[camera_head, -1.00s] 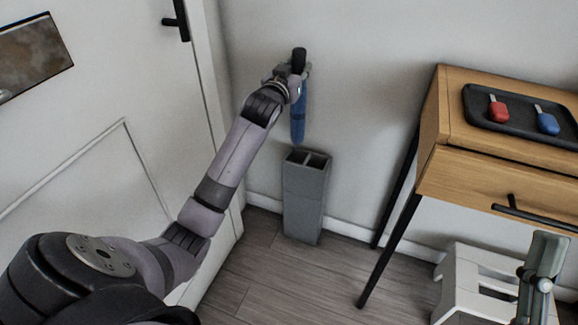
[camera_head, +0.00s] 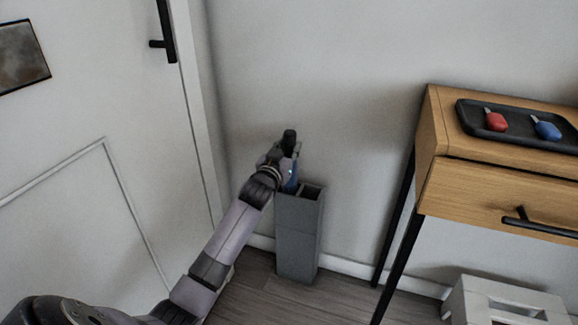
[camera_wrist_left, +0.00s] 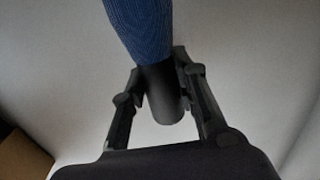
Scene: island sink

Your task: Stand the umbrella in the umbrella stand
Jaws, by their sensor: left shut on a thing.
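The umbrella is blue with a black handle. In the head view its blue part (camera_head: 292,180) runs down into the left compartment of the grey umbrella stand (camera_head: 298,240), with the handle on top. Its lower end is hidden inside the stand. My left gripper (camera_head: 283,158) is shut on the umbrella just above the stand's rim. In the left wrist view the umbrella (camera_wrist_left: 148,28) and its black handle sit between my left gripper's fingers (camera_wrist_left: 163,95). The stand's right compartment looks empty. My right gripper is not in view.
A wooden side table (camera_head: 440,130) with thin black legs stands right of the stand. A black tray (camera_head: 468,120) on it holds a red key (camera_head: 496,121) and a blue key (camera_head: 547,129). A white stool (camera_head: 505,300) is at lower right. A door (camera_head: 90,120) is at left.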

